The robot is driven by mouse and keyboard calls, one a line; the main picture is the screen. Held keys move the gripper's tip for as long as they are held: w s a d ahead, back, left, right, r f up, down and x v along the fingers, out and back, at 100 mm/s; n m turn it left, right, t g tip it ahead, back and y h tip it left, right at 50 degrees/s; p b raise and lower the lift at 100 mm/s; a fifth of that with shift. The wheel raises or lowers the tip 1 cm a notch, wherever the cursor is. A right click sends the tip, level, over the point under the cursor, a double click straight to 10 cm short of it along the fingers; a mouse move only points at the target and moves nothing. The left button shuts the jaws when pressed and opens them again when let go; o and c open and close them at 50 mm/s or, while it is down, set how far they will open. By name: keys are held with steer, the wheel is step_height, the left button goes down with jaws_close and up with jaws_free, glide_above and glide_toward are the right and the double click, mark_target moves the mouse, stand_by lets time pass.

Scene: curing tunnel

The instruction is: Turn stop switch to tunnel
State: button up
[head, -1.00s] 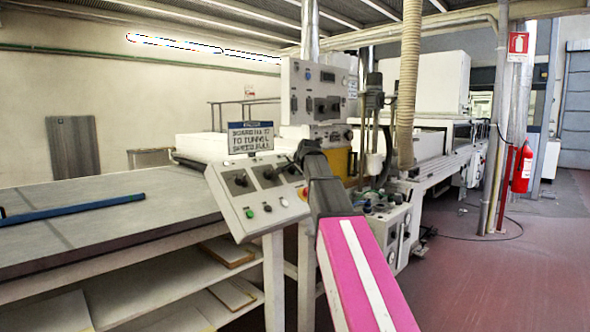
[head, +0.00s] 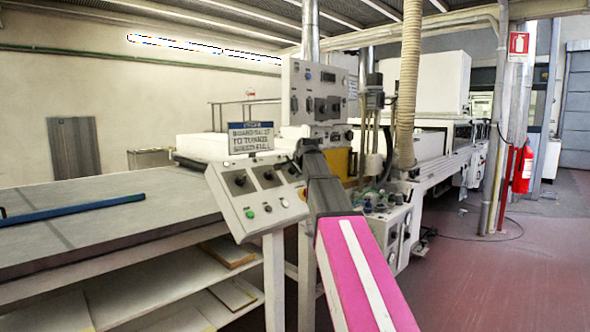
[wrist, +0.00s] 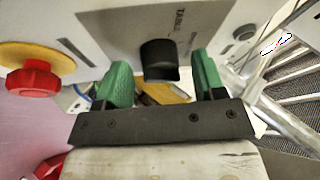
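A tilted grey control panel (head: 258,200) stands at the table's right end in the head view, with several black rotary knobs and small buttons. In the wrist view one black knob (wrist: 160,60) sits on the panel face, with printed lettering beside it that is only partly legible as "TABLE". My gripper (wrist: 162,82) is open, its green fingers on either side of the knob with gaps visible. I cannot tell how far the tips reach along it. In the head view my arm hides the fingers. Which knob is the stop switch is not readable.
A red mushroom button (wrist: 32,78) on a yellow base is left of the gripper in the wrist view. A sign (head: 250,138) stands behind the panel. A taller control box (head: 315,92) rises behind my arm. The red floor (head: 510,270) at right is mostly clear.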

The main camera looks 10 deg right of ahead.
steer(key=v, duration=1)
steer(key=shift+s+r, duration=0.2)
steer(key=shift+s, duration=0.15)
